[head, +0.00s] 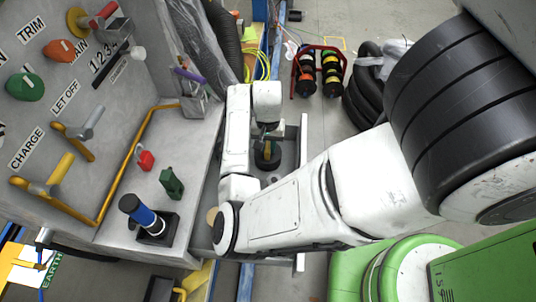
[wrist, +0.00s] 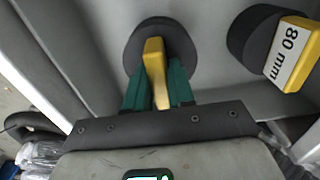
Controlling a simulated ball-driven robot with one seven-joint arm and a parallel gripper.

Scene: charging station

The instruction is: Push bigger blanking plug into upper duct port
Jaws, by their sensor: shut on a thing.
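My gripper (wrist: 157,85) is shut on the yellow grip tab of a dark round blanking plug (wrist: 133,48), with a green finger on each side of the tab. The gripped plug's disc lies against or just above a grey surface; I cannot tell which. A second dark plug (wrist: 243,38) with a yellow tab marked "80 mm" is to the right, apart from my gripper. No size mark shows on the gripped plug. In the head view my gripper (head: 268,134) is small beyond my arm, above a dark disc (head: 266,158). I cannot make out a duct port in either view.
A grey panel with levers and labels (head: 27,148) stands at the left. A reel rack (head: 318,72) and black tyres (head: 365,85) stand beyond.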

